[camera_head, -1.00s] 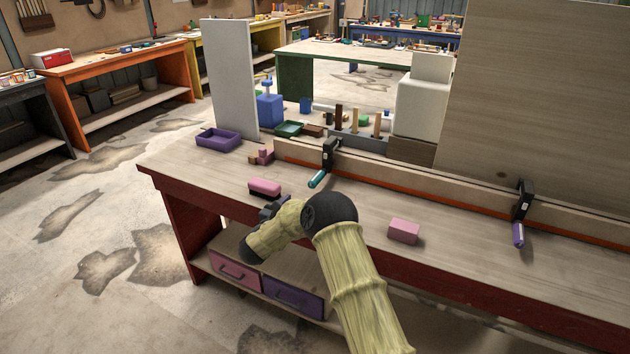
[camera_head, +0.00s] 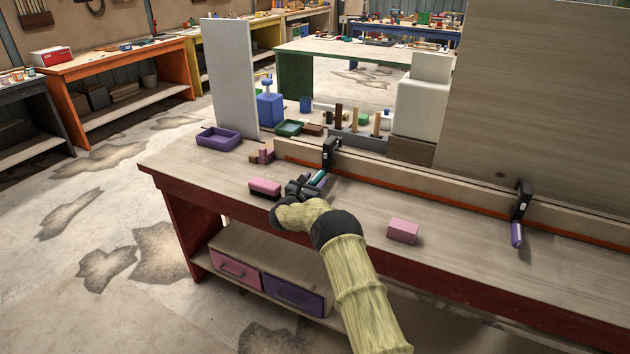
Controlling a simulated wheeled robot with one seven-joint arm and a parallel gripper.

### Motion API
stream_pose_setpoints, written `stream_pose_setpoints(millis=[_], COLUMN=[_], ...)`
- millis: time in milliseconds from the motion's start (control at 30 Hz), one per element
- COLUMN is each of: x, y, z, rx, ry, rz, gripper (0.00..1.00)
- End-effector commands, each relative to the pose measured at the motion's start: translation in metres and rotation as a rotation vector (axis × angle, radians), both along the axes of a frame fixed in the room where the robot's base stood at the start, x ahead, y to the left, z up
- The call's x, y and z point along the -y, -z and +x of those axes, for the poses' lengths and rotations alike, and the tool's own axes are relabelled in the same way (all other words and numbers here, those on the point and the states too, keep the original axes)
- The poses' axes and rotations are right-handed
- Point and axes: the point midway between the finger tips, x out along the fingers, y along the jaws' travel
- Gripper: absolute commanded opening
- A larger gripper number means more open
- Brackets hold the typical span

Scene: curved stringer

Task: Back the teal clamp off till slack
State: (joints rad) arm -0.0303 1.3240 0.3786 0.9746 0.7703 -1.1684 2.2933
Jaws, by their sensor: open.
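The teal clamp (camera_head: 318,178) has a black frame (camera_head: 330,153) set over the long wooden strip at the back of the bench. Its teal handle slants down toward the bench front. My gripper (camera_head: 308,181) is open at the handle's lower end, just to its left. The fingers partly cover the handle tip, and I cannot tell whether they touch it. A second clamp with a purple handle (camera_head: 516,235) sits further right on the same strip (camera_head: 420,182).
A pink-topped brush or block (camera_head: 265,187) lies close left of my gripper. A pink block (camera_head: 403,231) lies to the right on the bench (camera_head: 450,255). A purple tray (camera_head: 219,139) is at the far left corner. Tall panels stand behind.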

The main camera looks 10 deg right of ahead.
Motion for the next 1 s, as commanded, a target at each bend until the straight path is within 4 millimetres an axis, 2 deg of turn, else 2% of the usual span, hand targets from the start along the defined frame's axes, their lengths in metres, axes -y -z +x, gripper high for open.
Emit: stream_pose_setpoints(millis=[367,500,600,833,1000], x=[0.0024,0.0022,0.0021,0.0017,0.0013], y=[-0.0004,-0.0004,-0.0005,0.0013,0.0029], z=[0.0032,0.0031,0.0032,0.0032,0.0035], rx=[-0.001,0.0,0.0,-0.017,-0.077], ry=[-0.001,-0.001,-0.001,-0.002,-0.002], rz=[-0.001,0.0,0.0,-0.025,-0.109], gripper=[0.46,0.18,0.03,0.03,0.03])
